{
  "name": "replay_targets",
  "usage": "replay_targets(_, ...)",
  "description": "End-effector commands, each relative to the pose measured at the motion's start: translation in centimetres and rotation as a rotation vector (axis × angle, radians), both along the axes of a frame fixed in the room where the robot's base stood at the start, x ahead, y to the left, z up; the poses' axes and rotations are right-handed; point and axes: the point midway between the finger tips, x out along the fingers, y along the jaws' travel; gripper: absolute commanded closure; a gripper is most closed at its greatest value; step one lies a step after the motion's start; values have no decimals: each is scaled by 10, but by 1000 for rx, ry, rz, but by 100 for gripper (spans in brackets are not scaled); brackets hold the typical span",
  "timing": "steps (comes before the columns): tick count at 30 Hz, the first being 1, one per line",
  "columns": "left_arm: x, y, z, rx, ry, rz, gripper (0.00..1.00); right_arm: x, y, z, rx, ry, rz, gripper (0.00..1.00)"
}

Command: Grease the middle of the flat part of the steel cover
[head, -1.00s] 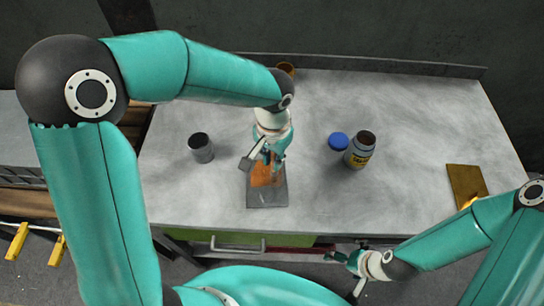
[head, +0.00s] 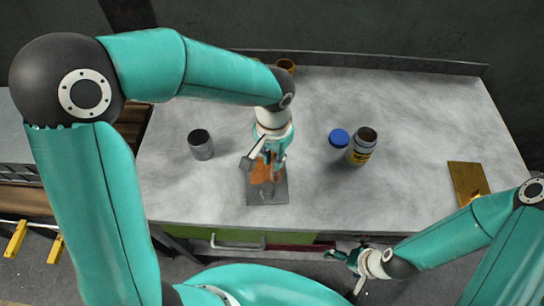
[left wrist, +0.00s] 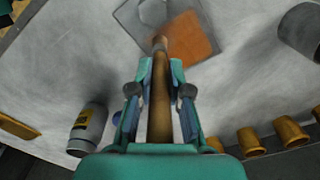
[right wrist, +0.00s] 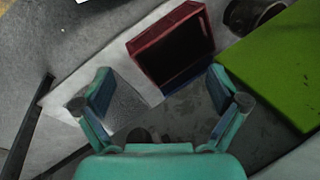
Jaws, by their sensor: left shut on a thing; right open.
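The steel cover (head: 267,198) is a grey plate lying near the front edge of the bench, with an orange-brown patch (head: 260,174) on its far part. In the left wrist view the cover (left wrist: 128,14) shows a pale spot (left wrist: 153,12) on its grey part, beside the orange patch (left wrist: 197,42). My left gripper (head: 268,160) is shut on a brush with a wooden handle (left wrist: 159,100). The brush's end (left wrist: 160,43) appears over the cover near the orange patch; I cannot tell whether it touches. My right gripper (head: 345,256) is open and empty beyond the bench's front edge.
An open jar with a yellow label (head: 360,155) stands right of the cover, its blue lid (head: 339,138) beside it. A grey cup (head: 201,146) stands at left. A brass-coloured plate (head: 465,178) lies at right. Orange cups (left wrist: 251,142) stand at the back.

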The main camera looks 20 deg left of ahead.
Motion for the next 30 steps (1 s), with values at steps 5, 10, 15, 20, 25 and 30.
replay_targets(5, 8, 3, 0, 0, 0, 2, 100, 0, 0, 2, 0, 0, 0, 4)
replay_targets(10, 13, 5, -1, 0, 1, 0, 100, 0, 0, 3, 0, 0, 0, 4)
replay_targets(15, 11, 4, -2, 0, 0, -1, 100, 0, 0, 1, 0, 0, 0, 4)
replay_targets(20, 4, 1, -2, 0, -1, -1, 100, 0, 0, -4, 0, 0, 0, 4)
replay_targets(25, -3, -1, -3, 0, 0, -1, 100, 0, 0, -7, 0, 0, 0, 4)
replay_targets(30, -3, -1, -2, 1, 2, 0, 100, 0, 0, -6, 0, 0, 0, 4)
